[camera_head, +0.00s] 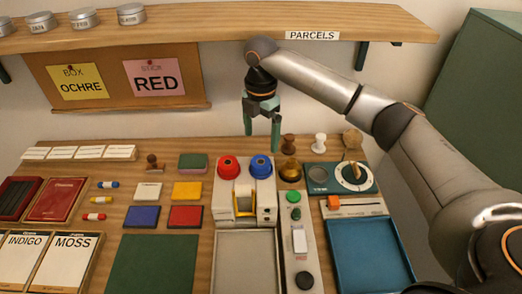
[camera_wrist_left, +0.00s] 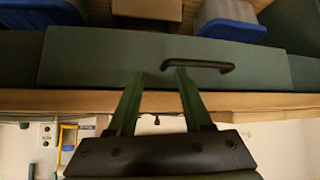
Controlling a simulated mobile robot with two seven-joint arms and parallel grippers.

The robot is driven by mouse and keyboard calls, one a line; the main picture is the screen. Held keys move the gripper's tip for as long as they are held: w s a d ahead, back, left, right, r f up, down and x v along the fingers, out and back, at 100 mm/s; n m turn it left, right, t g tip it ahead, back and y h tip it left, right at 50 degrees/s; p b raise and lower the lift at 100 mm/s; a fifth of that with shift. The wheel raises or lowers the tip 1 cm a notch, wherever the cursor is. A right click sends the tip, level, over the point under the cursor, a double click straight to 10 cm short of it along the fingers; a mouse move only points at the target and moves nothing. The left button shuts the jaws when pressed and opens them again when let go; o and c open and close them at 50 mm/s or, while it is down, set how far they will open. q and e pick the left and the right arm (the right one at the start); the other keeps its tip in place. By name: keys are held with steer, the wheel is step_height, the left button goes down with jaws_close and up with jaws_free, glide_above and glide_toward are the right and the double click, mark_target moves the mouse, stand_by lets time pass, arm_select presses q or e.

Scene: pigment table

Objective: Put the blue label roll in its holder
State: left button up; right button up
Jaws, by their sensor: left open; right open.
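The blue label roll (camera_head: 261,166) sits at the upper right of a pale label dispenser (camera_head: 266,206), beside a red label roll (camera_head: 228,167). A yellow part (camera_head: 244,203) shows in the dispenser's middle. I cannot tell which part is the blue roll's holder. My right gripper (camera_head: 262,139) is open and empty, its fingers pointing down just above and behind the blue roll in the picture, apart from it. My left gripper (camera_wrist_left: 158,83) is open and empty in the left wrist view, in front of a green drawer front; it is out of the head view.
A grey tray (camera_head: 214,262) lies in front of the dispenser. A panel with buttons (camera_head: 300,258), a dial device (camera_head: 367,186) and a blue tray (camera_head: 330,255) lie to the right. Stamps (camera_head: 290,143) stand behind. A shelf (camera_head: 220,22) hangs above. The left wrist view shows a drawer handle (camera_wrist_left: 197,65).

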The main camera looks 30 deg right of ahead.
step_height(320, 180, up, 4)
steer(key=shift+f, duration=0.1)
